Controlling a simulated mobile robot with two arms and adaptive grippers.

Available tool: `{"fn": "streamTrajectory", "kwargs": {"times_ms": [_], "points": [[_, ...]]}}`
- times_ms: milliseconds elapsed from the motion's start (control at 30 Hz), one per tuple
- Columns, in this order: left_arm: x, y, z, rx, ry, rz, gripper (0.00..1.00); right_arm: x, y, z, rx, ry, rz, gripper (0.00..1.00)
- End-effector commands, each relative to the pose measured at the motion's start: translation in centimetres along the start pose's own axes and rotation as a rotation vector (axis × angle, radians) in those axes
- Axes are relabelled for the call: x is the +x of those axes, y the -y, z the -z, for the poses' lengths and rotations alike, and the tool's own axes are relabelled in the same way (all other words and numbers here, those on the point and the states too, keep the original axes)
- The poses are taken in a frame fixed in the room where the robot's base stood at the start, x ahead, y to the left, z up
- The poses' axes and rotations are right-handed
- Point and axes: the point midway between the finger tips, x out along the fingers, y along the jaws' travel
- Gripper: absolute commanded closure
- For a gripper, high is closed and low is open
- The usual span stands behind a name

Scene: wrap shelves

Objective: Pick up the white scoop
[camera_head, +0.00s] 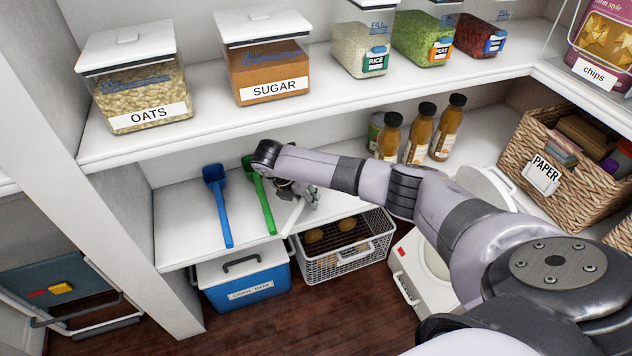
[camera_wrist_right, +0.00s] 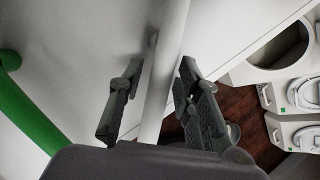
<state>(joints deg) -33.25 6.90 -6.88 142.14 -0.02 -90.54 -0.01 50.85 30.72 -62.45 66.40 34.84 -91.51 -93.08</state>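The white scoop (camera_head: 293,217) lies on the lower white shelf, its handle pointing toward the shelf's front edge. Its far end is hidden behind my right gripper in the head view. My right gripper (camera_head: 300,195) is over the scoop, pointing down. In the right wrist view, the pale handle of the white scoop (camera_wrist_right: 165,70) runs between the two dark fingers of the right gripper (camera_wrist_right: 160,72). The fingers are spread on either side of the handle, with gaps visible. My left gripper is not in view.
A green scoop (camera_head: 262,198) lies just left of the white one, and a blue scoop (camera_head: 218,203) further left. Brown bottles (camera_head: 418,132) stand behind on the right. Below are a blue cooler (camera_head: 240,287) and a wire basket (camera_head: 345,262). An upper shelf (camera_head: 300,115) overhangs the scoops.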

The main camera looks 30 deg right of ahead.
Motion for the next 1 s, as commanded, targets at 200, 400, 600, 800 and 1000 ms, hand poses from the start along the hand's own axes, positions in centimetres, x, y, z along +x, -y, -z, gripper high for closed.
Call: {"fn": "streamTrajectory", "kwargs": {"times_ms": [200,400,600,800,1000], "points": [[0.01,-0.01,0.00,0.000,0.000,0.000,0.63,0.00,0.00,0.02,0.000,0.000,0.000,0.85],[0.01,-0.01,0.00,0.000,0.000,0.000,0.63,-0.01,-0.01,0.03,0.000,0.000,0.000,0.99],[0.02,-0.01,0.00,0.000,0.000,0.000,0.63,-0.02,-0.02,0.03,0.000,0.000,0.000,1.00],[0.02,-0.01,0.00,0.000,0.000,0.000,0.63,-0.04,-0.02,0.01,0.000,0.000,0.000,1.00],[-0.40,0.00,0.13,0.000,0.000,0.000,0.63,-0.80,0.13,-0.33,0.000,0.000,-0.001,1.00]]}}
